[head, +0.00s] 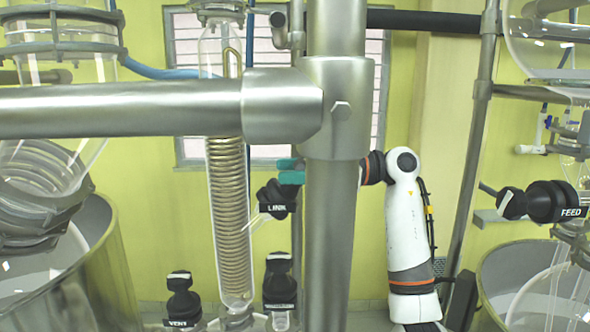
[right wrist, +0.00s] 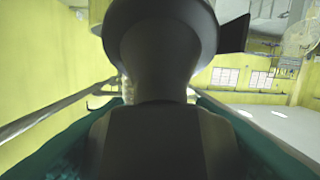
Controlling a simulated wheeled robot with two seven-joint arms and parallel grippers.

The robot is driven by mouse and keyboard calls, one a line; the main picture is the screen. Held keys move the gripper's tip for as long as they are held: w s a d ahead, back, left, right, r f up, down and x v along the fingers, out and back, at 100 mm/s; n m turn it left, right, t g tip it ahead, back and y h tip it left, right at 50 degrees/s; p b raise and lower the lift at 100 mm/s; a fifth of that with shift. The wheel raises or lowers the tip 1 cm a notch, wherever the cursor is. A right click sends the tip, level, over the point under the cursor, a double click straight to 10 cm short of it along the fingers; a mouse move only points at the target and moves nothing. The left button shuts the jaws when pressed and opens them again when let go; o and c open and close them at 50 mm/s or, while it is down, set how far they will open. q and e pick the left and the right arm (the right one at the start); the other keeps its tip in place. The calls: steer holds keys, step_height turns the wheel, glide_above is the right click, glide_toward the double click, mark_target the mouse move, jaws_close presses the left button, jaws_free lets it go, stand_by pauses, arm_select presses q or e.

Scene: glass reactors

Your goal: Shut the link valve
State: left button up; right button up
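The link valve (head: 277,199), black with a white LINK label, is left of the steel post in the head view. My right gripper (head: 290,171) shows by its two teal fingertips, close above the valve and partly behind the post. In the right wrist view a large black valve part (right wrist: 160,45) fills the middle, with the teal fingers of my right gripper (right wrist: 160,105) spread on either side of it. I read the fingers as open; contact with the valve is not clear. My left gripper is not in view.
A steel post (head: 331,215) and crossbar (head: 120,109) stand in front. A glass coil column (head: 229,200) is left of the valve. The VENT valve (head: 181,298) and another black valve (head: 279,280) stand below. The FEED valve (head: 553,203) is at right.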

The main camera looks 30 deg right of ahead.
steer(key=c, duration=0.5)
steer(key=shift+t, duration=0.3)
